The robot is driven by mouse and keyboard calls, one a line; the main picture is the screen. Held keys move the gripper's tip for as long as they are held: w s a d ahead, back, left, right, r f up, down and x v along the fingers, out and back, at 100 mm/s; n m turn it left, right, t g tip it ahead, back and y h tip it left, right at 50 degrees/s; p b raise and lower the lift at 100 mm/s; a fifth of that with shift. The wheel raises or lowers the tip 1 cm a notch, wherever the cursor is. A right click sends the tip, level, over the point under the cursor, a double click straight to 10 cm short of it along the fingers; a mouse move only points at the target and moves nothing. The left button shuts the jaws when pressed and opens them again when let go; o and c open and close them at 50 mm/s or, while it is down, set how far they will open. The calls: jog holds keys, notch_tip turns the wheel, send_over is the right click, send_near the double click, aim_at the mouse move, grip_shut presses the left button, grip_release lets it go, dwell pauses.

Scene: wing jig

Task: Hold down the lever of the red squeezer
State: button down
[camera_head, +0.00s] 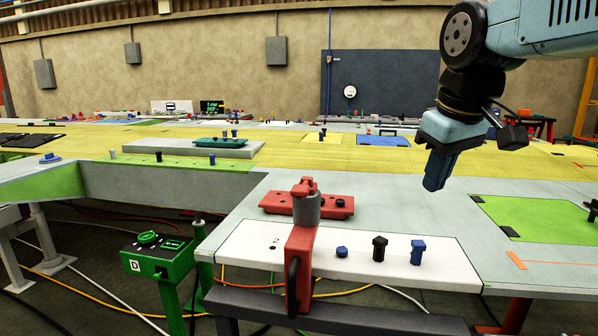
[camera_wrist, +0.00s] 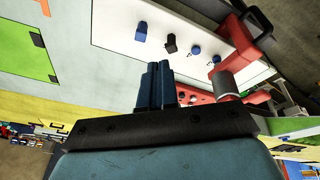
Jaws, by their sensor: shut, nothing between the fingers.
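The red squeezer (camera_head: 300,262) stands upright at the front edge of the grey table, across the white board. It has a grey cylinder (camera_head: 307,209), a red piece on top (camera_head: 304,187) and a black handle (camera_head: 292,273) on its front side. Which part is the lever I cannot tell for sure. In the wrist view the squeezer (camera_wrist: 240,47) is at the upper right, with its black handle (camera_wrist: 258,20). My gripper (camera_head: 434,186) has blue fingers, shut and empty, pointing down above the table, right of the squeezer and apart from it. Its fingers also show in the wrist view (camera_wrist: 157,70).
The white board (camera_head: 345,246) carries a blue knob (camera_head: 341,252), a black peg (camera_head: 379,248) and a blue peg (camera_head: 417,251). A red block (camera_head: 334,206) lies behind the squeezer. A green panel (camera_head: 545,220) is at right. A green control box (camera_head: 157,252) stands at left.

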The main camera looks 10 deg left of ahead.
jog(key=w+a+r+n+g, duration=0.2)
jog(key=w+a+r+n, duration=0.25)
jog(key=a+r, duration=0.4)
notch_tip(320, 180, up, 4)
jog(key=n+g, duration=0.2)
jog(key=n, duration=0.5)
send_over(300, 190)
jog(key=w, duration=0.1)
jog(key=shift+w+m+h, duration=0.15)
jog(key=shift+m+h, duration=0.1)
jog(key=shift+h, duration=0.15)
jog(key=shift+f, duration=0.1)
notch_tip(300, 190, down, 14)
jog(key=shift+r, duration=0.1)
jog(key=shift+t, duration=0.3)
jog(key=f+t, duration=0.1)
jog(key=s+f+t, duration=0.1)
jog(key=shift+t, duration=0.3)
jog(key=shift+s+f, duration=0.15)
jog(key=shift+f, duration=0.65)
